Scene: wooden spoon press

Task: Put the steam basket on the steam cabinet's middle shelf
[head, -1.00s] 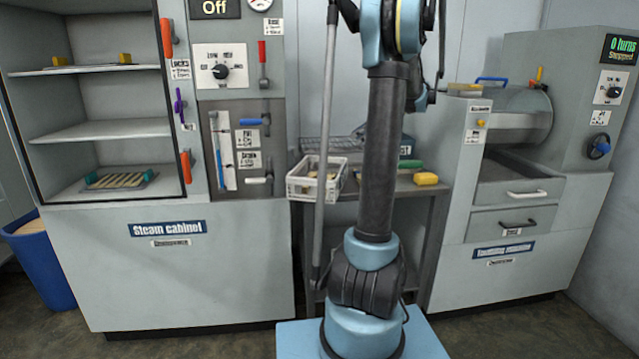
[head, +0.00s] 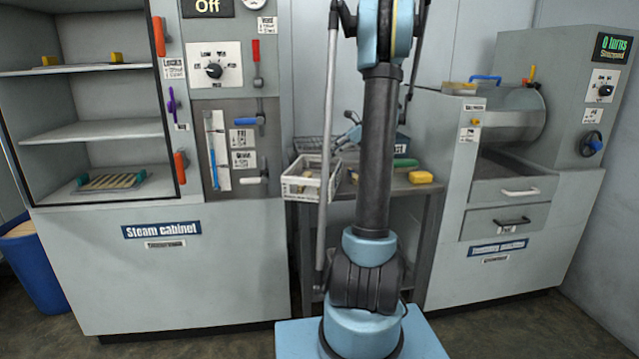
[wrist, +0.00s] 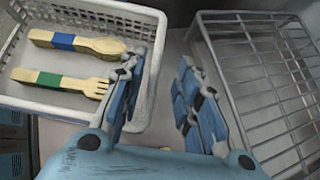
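The steam cabinet (head: 160,270) stands at the left with its front open. Its middle shelf (head: 95,131) is bare. A grey wire basket (wrist: 262,85), which seems to be the steam basket, looks empty in the wrist view; in the head view the wire basket (head: 312,145) is at the back of the bench, partly hidden by my arm. My gripper (wrist: 164,62) is open and empty. Its left finger overlaps a white crate's edge in the picture and its right finger is left of the wire basket. In the head view it is partly hidden behind my arm.
The white crate (head: 302,187) holds a wooden spoon (wrist: 80,42) and fork (wrist: 60,82). A yellow block (head: 421,177) lies on the bench. A blue bin (head: 38,265) stands far left.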

